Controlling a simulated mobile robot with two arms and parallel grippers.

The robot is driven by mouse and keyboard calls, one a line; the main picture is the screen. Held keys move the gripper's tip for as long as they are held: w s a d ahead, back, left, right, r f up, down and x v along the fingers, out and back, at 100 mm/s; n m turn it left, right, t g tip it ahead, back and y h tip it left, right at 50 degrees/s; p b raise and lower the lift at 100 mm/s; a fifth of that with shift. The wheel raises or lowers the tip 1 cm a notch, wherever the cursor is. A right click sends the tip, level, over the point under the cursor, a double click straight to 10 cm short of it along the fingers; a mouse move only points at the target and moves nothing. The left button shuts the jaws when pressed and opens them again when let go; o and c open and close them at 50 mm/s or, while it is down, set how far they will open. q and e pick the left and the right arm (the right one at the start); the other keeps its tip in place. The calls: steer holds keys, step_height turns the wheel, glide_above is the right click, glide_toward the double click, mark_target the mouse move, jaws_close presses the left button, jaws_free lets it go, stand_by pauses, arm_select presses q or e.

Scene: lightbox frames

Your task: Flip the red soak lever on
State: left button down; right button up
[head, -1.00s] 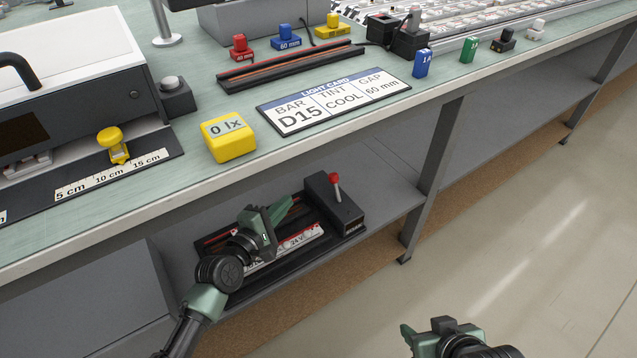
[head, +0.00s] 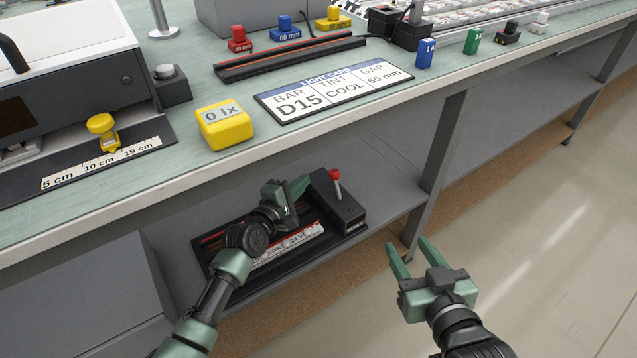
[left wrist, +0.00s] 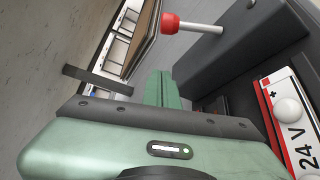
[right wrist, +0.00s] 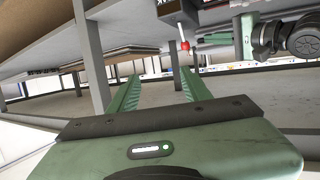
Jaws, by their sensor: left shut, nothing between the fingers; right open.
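The red soak lever has a red knob (head: 334,174) on a pale metal stalk and stands on a dark box (head: 346,209) at the right end of a black tray (head: 204,258) on the lower shelf. The knob also shows in the left wrist view (left wrist: 169,23) and the right wrist view (right wrist: 185,46). My left gripper (head: 301,187) is shut and empty, just left of the lever and apart from it. My right gripper (head: 406,252) is open and empty, in front of the shelf, to the right of and below the lever.
The workbench edge (head: 190,181) overhangs the lower shelf. A grey table leg (head: 440,165) stands right of the lever box. A 24 V strip (head: 290,243) lies in the tray. On the benchtop are a yellow 0 lx block (head: 226,128) and a light card (head: 330,92).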

mark_target(337, 186)
arm_select(q)
steer(key=shift+w+d+f, duration=0.15)
steer(key=shift+w+d, duration=0.1)
steer(key=shift+w, duration=0.25)
steer(key=shift+s+d+r, duration=0.1)
steer(key=shift+d+r, duration=0.1)
steer(key=shift+d, duration=0.45)
steer(key=shift+s+d+r, duration=0.1)
steer(key=shift+d+r, duration=0.05)
steer(key=shift+d, duration=0.5)
steer(key=shift+d+r, duration=0.2)
steer(key=shift+d, duration=0.45)
arm_select(e)
steer(key=shift+w+a+r+t+y, duration=0.15)
steer(key=shift+r+t, duration=0.1)
steer(key=shift+r, duration=0.2)
steer(key=shift+w+a+r+t+y, duration=0.15)
steer(key=shift+r+t, duration=0.1)
steer(key=shift+r, duration=0.15)
arm_select(q)
steer(key=shift+s, duration=0.1)
arm_select(e)
steer(key=shift+d, duration=0.15)
